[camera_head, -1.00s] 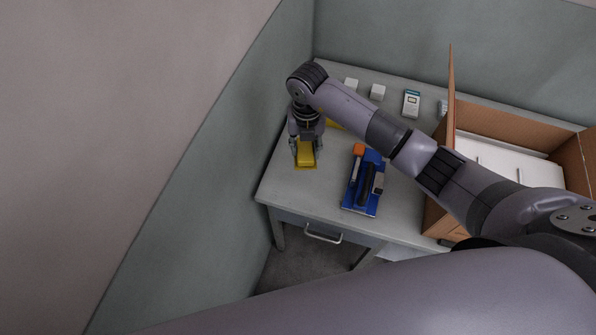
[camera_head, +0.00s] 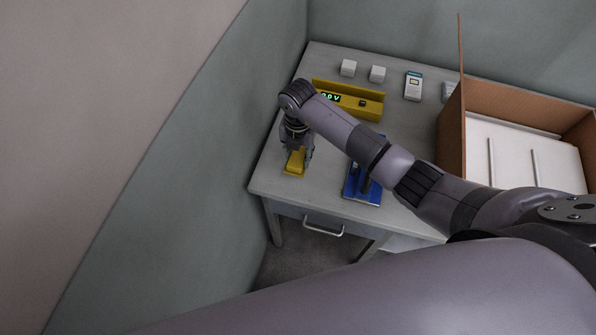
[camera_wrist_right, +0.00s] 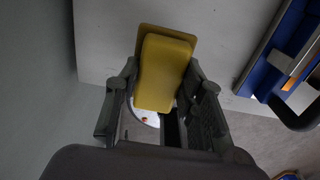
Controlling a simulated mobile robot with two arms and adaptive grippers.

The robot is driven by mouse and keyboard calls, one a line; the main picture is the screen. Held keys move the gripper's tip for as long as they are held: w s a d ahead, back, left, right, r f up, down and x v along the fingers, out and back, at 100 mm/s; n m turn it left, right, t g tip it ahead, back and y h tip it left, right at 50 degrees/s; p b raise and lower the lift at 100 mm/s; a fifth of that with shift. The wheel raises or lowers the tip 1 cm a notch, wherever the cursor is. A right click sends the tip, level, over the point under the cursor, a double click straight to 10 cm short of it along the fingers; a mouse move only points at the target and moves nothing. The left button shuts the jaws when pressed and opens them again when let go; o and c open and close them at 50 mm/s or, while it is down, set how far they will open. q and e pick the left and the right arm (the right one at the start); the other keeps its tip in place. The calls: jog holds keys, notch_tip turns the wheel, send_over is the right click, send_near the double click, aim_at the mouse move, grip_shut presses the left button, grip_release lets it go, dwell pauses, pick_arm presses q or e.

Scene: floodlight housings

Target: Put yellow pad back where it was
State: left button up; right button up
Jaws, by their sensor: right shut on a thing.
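The yellow pad (camera_head: 295,162) is at the front left of the grey table. My right gripper (camera_head: 297,150) is above it and shut on it, with the fingers pointing down. In the right wrist view the pad (camera_wrist_right: 166,70) sits between the two fingers (camera_wrist_right: 163,88). A darker yellow edge shows behind the pad there; I cannot tell if it is part of the pad or a separate plate. Whether the pad touches the tabletop is unclear. My left gripper is not in view.
A yellow device with a green display (camera_head: 352,101) stands behind my right arm. A blue tray with tools (camera_head: 362,190) lies to the right, partly covered by my arm. White blocks (camera_head: 348,68) and a meter (camera_head: 413,86) are at the back. An open cardboard box (camera_head: 452,130) stands right.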

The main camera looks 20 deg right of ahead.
aim_at(298, 166)
notch_tip(298, 166, down, 6)
jog(key=b, duration=0.4)
jog(key=shift+r, duration=0.15)
jog(key=o, duration=0.6)
jog(key=shift+f, duration=0.2)
jog(key=o, duration=0.5)
jog(key=shift+r, duration=0.1)
